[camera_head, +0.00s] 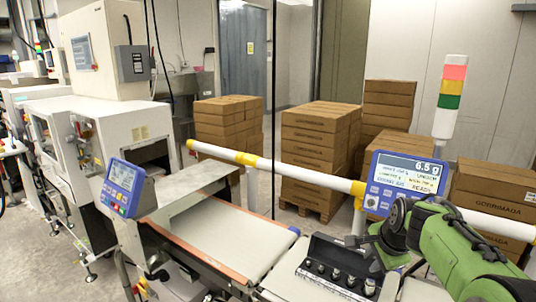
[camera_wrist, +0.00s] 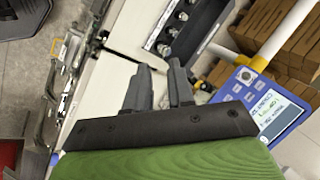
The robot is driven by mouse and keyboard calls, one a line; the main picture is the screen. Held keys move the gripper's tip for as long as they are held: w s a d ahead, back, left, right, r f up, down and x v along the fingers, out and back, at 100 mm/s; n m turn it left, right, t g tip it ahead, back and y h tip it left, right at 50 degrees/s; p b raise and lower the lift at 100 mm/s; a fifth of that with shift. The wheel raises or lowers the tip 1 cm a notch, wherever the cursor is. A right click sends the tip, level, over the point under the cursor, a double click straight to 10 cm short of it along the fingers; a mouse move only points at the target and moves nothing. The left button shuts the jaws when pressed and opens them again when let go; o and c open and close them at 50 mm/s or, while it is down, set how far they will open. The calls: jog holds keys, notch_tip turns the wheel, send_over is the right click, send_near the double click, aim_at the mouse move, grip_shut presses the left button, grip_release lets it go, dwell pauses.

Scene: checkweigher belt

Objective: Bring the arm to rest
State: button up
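My gripper (camera_wrist: 160,68) shows in the wrist view with its two dark fingers apart and nothing between them. It is above the pale machine surface, beside the black case of weights (camera_wrist: 172,28). In the head view my green arm reaches in from the lower right and bends down by the blue display.
The blue display (camera_head: 406,184) reading 6.5 g stands right behind my arm, with the signal tower (camera_head: 449,98) beyond. A white-yellow rail (camera_head: 290,172) crosses behind the belt (camera_head: 225,236). Another blue display (camera_head: 122,187) stands left. Stacked boxes (camera_head: 318,150) fill the back.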

jog(key=s+a+r+n, duration=0.3)
jog(key=s+a+n, duration=0.2)
jog(key=s, duration=0.3)
jog(key=s+a+f+n, duration=0.1)
jog(key=s+n, duration=0.4)
jog(key=s, duration=0.6)
jog(key=s+a+f+n, duration=0.1)
jog(key=s+a+n, duration=0.3)
jog(key=s, duration=0.7)
jog(key=shift+f+n, duration=0.15)
jog(key=shift+n, duration=0.55)
jog(key=shift+s, duration=0.1)
